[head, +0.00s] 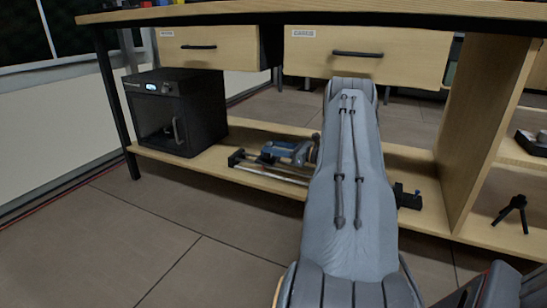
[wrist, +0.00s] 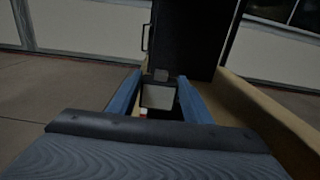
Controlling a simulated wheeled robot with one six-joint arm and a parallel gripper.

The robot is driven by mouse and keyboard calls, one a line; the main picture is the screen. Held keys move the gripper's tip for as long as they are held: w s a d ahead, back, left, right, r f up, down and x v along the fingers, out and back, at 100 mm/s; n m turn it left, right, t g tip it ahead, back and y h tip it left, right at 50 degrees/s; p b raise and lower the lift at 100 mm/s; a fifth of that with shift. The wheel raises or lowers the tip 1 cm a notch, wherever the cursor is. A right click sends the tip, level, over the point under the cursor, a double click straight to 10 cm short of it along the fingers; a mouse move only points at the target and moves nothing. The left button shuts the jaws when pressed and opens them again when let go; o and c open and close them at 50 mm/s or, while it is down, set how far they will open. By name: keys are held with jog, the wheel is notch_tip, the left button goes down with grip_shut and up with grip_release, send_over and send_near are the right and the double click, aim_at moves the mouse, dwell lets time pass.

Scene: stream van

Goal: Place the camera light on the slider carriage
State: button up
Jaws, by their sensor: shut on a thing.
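My gripper (head: 280,151) is low over the wooden shelf under the bench, left of my grey forearm. Its blue fingers also show in the wrist view (wrist: 158,84), shut on the camera light (wrist: 157,97), a small block with a pale face and dark edges. In the head view the light is hard to make out among the fingers. The slider (head: 272,173) lies along the shelf, with metal rails and a dark left end. Its right end (head: 408,197) shows beyond my forearm. The middle of the slider is hidden, and I cannot make out the carriage.
A black box-like machine (head: 176,112) stands on the shelf at the left, ahead of the fingers in the wrist view (wrist: 190,35). Two drawers (head: 210,47) hang above the shelf. A small black tripod (head: 511,213) stands at the right. The floor in front is clear.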

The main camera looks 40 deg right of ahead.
jog(key=shift+f+b, duration=0.5)
jog(key=shift+f, duration=0.85)
jog(key=shift+f, duration=0.1)
jog(key=o, duration=1.2)
jog(key=shift+o, duration=0.2)
jog(key=shift+s+d, duration=0.1)
jog(key=shift+s, duration=0.05)
jog(key=p+v, duration=0.5)
jog(key=v, duration=0.6)
jog(key=shift+s+d+p, duration=0.1)
jog(key=shift+s+p, duration=0.2)
jog(key=shift+p, duration=0.05)
